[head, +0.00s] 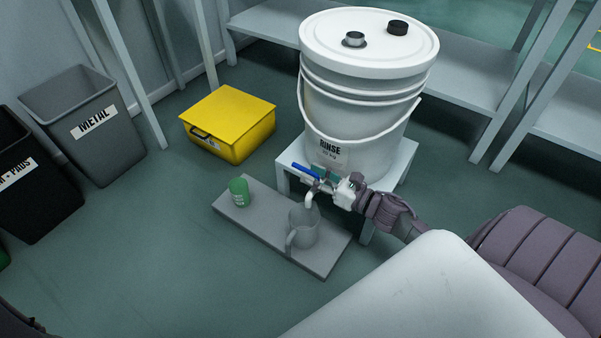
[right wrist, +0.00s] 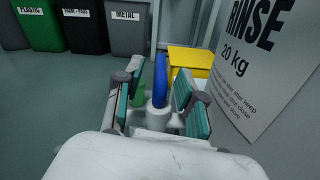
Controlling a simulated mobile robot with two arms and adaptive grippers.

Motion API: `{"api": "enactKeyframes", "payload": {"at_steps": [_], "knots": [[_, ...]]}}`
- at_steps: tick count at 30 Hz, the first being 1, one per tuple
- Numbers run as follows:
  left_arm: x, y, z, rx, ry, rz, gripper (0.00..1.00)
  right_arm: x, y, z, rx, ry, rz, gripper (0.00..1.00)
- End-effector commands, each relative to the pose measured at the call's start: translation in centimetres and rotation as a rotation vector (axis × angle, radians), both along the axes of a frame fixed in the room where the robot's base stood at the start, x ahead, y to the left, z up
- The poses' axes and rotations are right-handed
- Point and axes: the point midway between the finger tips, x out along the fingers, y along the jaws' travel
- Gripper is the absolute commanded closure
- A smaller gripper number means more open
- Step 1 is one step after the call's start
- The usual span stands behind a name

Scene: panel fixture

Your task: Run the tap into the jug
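A white bucket labelled RINSE (head: 365,100) stands on a white stool (head: 402,163). Its tap has a blue lever (head: 305,171) that points left in the head view, with a pale spout (head: 309,199) below. The grey jug (head: 303,232) stands upright under the spout; I cannot tell whether liquid is in it. My right gripper (head: 328,184) is at the tap. In the right wrist view, its fingers (right wrist: 160,85) are apart, on either side of the blue lever (right wrist: 160,80), with gaps showing. My left gripper is not in view.
The jug and a green can (head: 239,192) stand on a grey board (head: 265,226) on the floor. A yellow box (head: 228,123) is behind it. Grey METAL (head: 85,122) and black (head: 30,180) bins stand at left. Shelving (head: 460,85) runs behind the bucket.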

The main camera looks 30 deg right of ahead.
Motion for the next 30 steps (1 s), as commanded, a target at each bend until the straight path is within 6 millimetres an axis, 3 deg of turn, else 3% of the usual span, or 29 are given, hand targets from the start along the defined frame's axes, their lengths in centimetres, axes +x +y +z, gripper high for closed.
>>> {"api": "enactKeyframes", "payload": {"at_steps": [3,9,19,20,27,30], "knots": [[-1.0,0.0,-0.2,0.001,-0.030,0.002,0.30,2.0,0.8,-0.2,-0.002,-0.003,0.002,0.61],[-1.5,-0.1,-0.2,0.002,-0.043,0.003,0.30,3.8,1.5,-0.1,0.000,0.000,-0.001,0.61],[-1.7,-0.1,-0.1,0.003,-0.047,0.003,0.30,4.1,1.7,0.0,0.001,0.002,-0.002,0.61],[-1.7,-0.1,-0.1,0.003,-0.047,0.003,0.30,4.1,1.7,0.0,0.000,0.002,-0.002,0.62],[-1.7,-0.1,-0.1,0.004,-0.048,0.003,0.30,4.1,1.7,0.0,0.001,0.002,-0.002,1.00],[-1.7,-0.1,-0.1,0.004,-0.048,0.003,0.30,4.1,1.7,0.0,0.001,0.002,-0.002,1.00]]}}
